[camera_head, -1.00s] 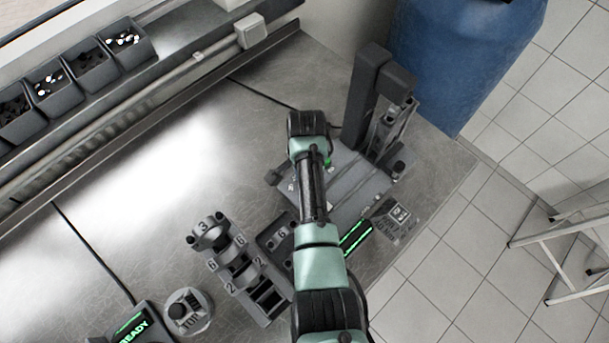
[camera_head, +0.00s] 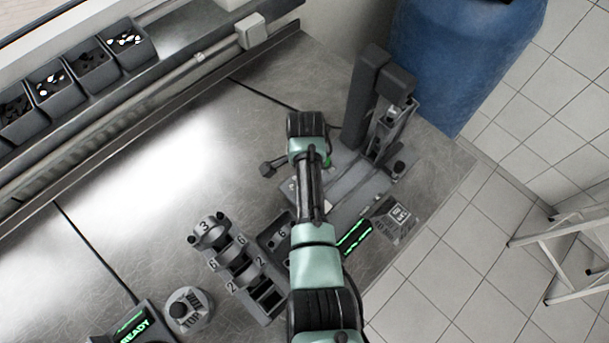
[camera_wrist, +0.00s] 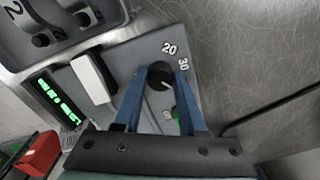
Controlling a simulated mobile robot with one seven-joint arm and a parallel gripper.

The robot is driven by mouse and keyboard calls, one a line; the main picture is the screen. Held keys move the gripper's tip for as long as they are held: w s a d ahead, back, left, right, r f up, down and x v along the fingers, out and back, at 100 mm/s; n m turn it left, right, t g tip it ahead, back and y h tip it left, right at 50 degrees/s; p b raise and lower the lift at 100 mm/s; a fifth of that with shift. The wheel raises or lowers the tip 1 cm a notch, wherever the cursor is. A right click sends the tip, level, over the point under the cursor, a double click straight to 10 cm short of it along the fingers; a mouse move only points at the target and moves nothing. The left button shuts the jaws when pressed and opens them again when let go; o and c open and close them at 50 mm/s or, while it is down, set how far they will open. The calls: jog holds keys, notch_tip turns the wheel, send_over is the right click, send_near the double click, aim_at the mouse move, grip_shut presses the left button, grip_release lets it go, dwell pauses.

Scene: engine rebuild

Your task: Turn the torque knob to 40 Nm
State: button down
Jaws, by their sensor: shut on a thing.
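The torque knob (camera_wrist: 160,74) is a round black knob on a grey panel (camera_wrist: 207,108) in the wrist view. A pale pointer mark on it points toward the lower right. The printed marks 20 and 30 show above and right of the knob; a 40 mark is not readable, and a mark below is partly covered. My gripper (camera_wrist: 160,80) is shut on the knob, one blue finger on each side. In the head view my arm (camera_head: 315,255) hides the knob.
A green-lit display (camera_wrist: 55,98) and a white block (camera_wrist: 93,78) lie left of the knob. A dark upright stand (camera_head: 366,100) is close to my wrist in the head view. A numbered rack (camera_head: 240,265) stands left of my arm. The bench at left centre is clear.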

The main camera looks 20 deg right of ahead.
jog(key=shift+c, duration=2.4)
grip_release()
notch_tip(320, 180, up, 13)
jog(key=b, duration=0.1)
jog(key=shift+s, duration=0.15)
jog(key=shift+b, duration=0.3)
